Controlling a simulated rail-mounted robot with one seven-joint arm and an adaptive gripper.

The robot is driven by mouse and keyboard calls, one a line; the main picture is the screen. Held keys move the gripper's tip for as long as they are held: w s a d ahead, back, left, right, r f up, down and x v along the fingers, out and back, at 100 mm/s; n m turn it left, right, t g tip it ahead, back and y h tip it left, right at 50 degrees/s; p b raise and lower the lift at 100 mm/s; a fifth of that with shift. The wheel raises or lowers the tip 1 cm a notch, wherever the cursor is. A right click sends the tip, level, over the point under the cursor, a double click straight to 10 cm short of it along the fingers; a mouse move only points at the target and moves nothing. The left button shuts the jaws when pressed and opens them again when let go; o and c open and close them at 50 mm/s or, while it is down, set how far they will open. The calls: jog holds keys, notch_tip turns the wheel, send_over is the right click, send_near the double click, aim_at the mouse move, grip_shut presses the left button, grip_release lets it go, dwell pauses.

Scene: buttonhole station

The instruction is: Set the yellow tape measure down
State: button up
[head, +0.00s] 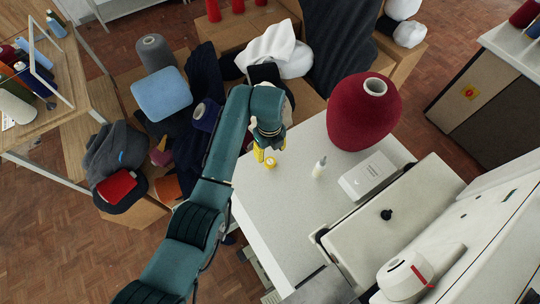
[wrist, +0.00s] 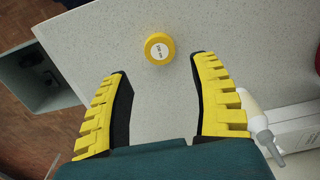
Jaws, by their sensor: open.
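The yellow tape measure (wrist: 159,48) lies on the pale speckled table (wrist: 150,98), a small round yellow case with dark print on its face. In the head view the tape measure (head: 270,163) is near the table's left part, just beside my gripper. My gripper (wrist: 158,65) has its yellow ribbed fingers spread wide and empty. In the wrist view the tape measure is just beyond the fingertips, between their lines, with no finger seen touching it. In the head view my gripper (head: 264,150) is partly hidden by its own wrist.
A small white bottle (head: 319,167) stands right of the tape measure; it also shows beside the right finger in the wrist view (wrist: 252,112). A white box (head: 368,176) and a large red yarn cone (head: 362,112) are further right. The table's front left is clear.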

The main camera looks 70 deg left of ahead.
aim_at(270, 161)
notch_tip(270, 161, up, 5)
jog(key=shift+p, duration=0.3)
jog(key=w+d+r+n+t+y, duration=0.3)
jog(key=w+d+r+n+t, duration=0.15)
jog(key=w+d+r, duration=0.55)
jog(key=w+d+r+n+t+y, duration=0.25)
jog(key=w+d+r+t, duration=0.45)
jog(key=w, duration=0.5)
jog(key=d+r+n+t+h, duration=0.2)
jog(key=d+r+n+t, duration=0.15)
jog(key=d+r, duration=0.9)
jog(key=s+d+r+n+t+h, duration=0.3)
jog(key=s+d+r+t, duration=0.4)
jog(key=s+d+r, duration=0.4)
notch_tip(270, 161, up, 3)
jog(key=d+n, duration=0.1)
jog(key=d, duration=0.1)
jog(key=shift+d+h, duration=0.35)
jog(key=shift+d, duration=0.05)
jog(key=shift+n, duration=0.25)
